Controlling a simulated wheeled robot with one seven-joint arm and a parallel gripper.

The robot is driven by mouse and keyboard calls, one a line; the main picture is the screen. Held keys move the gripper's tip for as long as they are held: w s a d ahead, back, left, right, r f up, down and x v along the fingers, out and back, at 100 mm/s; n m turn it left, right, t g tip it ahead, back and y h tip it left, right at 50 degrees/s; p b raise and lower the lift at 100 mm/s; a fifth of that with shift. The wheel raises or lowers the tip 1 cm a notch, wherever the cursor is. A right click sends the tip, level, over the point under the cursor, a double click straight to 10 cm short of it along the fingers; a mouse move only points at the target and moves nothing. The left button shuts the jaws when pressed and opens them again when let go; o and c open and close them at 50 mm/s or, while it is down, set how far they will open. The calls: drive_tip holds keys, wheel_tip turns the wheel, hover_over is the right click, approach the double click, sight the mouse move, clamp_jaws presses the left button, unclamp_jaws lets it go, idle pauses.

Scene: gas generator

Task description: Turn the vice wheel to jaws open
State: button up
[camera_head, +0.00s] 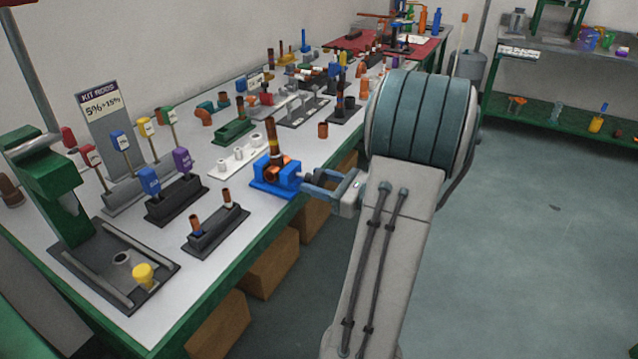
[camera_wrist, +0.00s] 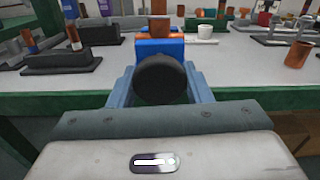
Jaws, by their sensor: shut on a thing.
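The blue vice (camera_head: 275,178) stands at the front edge of the white workbench in the head view, with a copper-coloured part held upright in it. In the wrist view the vice's blue body (camera_wrist: 160,48) shows behind its round black wheel (camera_wrist: 161,79). My gripper (camera_head: 306,182) reaches in from the right at the bench edge. In the wrist view my gripper (camera_wrist: 160,85) has one blue-grey finger on each side of the wheel and is shut on it. The wheel hides much of the vice, and the jaw gap cannot be made out.
A dark block with two copper pieces (camera_head: 216,228) stands left of the vice, and a white rack (camera_head: 238,157) lies behind it. Cardboard boxes (camera_head: 272,263) sit under the bench. The floor (camera_head: 540,230) to the right is clear.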

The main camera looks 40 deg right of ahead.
drive_tip(key=n+b, duration=0.1)
drive_tip(key=n, duration=0.1)
drive_tip(key=n+b, duration=0.1)
drive_tip(key=b, duration=0.1)
drive_tip(key=shift+f+n, duration=0.3)
drive_tip(key=shift+n, duration=0.1)
drive_tip(key=n+b, duration=0.2)
drive_tip(key=b, duration=0.1)
drive_tip(key=shift+n, duration=0.4)
drive_tip(key=n+b, duration=0.3)
drive_tip(key=b, duration=0.1)
drive_tip(key=shift+d+r+n+b, duration=0.1)
drive_tip(key=shift+r+n+b, duration=0.1)
drive_tip(key=shift+n+b, duration=1.1)
drive_tip(key=shift+r, duration=0.1)
drive_tip(key=o, duration=1)
drive_tip(key=p+v, duration=0.2)
drive_tip(key=v, duration=1.2)
